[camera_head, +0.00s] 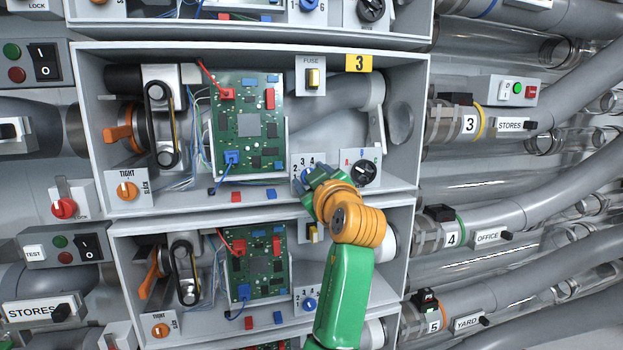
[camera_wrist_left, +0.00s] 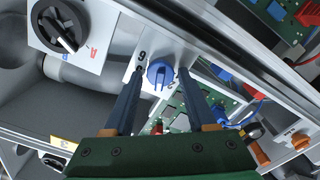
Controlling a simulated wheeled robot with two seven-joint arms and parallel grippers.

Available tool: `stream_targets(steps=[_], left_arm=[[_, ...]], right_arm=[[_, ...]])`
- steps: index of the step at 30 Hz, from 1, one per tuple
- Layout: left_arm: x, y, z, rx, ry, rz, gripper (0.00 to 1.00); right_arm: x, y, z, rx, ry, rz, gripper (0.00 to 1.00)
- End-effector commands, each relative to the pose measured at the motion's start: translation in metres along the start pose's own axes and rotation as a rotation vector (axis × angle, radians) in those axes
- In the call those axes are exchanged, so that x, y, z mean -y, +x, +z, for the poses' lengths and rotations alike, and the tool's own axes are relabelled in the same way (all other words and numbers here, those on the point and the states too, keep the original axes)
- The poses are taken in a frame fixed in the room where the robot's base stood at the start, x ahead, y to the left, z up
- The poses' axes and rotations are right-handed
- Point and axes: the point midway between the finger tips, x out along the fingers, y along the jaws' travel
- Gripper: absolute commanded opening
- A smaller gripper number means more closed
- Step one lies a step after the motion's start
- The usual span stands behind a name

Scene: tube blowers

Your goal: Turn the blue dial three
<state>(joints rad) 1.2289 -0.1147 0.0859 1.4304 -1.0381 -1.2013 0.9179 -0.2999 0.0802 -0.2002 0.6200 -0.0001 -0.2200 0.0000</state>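The blue dial of unit three sits on a small white numbered plate (camera_head: 303,160) at the lower middle of the box with the yellow "3" label (camera_head: 358,63). In the head view my left gripper (camera_head: 312,177) is in front of this dial and covers most of it. In the left wrist view the blue dial (camera_wrist_left: 159,73) shows with its raised grip, and a 6 is on the plate beside it. My left gripper's fingers (camera_wrist_left: 160,82) are apart, one on each side of the dial. I cannot tell whether they touch it. My right gripper is not in view.
A black dial (camera_head: 364,173) on a lettered plate is close to the right. A green circuit board (camera_head: 248,125) with wires is to the left. The box's front ledge (camera_head: 250,212) runs below. Another blue dial (camera_head: 309,304) is in the box underneath.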

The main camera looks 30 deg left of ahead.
Motion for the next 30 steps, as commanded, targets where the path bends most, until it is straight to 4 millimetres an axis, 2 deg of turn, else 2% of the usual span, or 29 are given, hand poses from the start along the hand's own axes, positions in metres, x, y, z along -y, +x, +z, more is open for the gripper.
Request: stream_targets(steps=[10,15,21,30], left_arm=[[0.001,-0.002,0.002,0.002,0.001,0.000,0.71],[0.002,-0.035,0.006,0.002,-0.003,0.003,0.71],[0.001,-0.067,0.003,0.002,0.000,0.000,0.71],[0.001,-0.071,0.001,0.002,0.002,-0.002,0.71]], right_arm=[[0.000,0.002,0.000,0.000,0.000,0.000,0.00],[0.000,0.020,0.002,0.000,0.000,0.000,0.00],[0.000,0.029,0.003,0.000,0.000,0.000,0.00],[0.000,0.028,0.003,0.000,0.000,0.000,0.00]])
